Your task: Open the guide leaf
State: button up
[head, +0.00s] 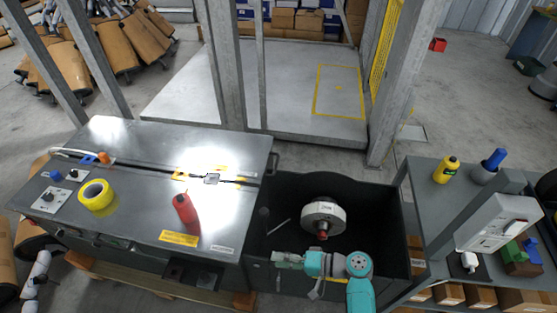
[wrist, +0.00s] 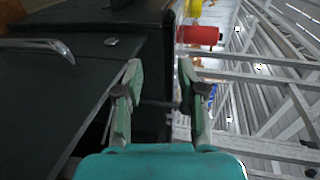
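My gripper (head: 277,258) points left in the head view, close to the right side of the steel machine (head: 145,140). In the wrist view my gripper (wrist: 159,70) has its two green fingers spread apart, with nothing held between them. A dark flat panel (wrist: 70,95) with a curved metal handle (wrist: 45,44) fills the left of the wrist view. The handle lies left of the fingers, apart from them. I cannot tell for certain whether this panel is the guide leaf. No part is clearly marked as the leaf.
A dark bin (head: 375,205) holding a white round part (head: 323,214) lies beside my arm. A grey shelf (head: 425,185) stands right. Metal posts (head: 225,60) rise behind.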

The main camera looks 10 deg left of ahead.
aim_at(224, 152)
jog(key=i, duration=1.2)
